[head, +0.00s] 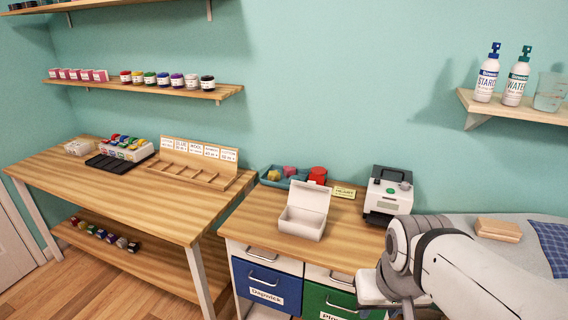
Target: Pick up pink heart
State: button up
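I cannot clearly make out a pink heart. My arm enters from the lower right and bends down in front of the desk's right side. My gripper's fingers are not visible.
An open white box (303,222) stands at the desk's front, with a white-grey machine (388,194) behind right. A yellow label (344,192) lies between. The left table (140,205) holds racks and bottles. Blue (266,286) and green (325,301) drawers are below.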

aim_at(289, 172)
jog(key=u, duration=2.55)
jog(key=i, duration=1.95)
jog(key=z, duration=3.4)
jog(key=i, duration=0.5)
jog(key=z, duration=0.1)
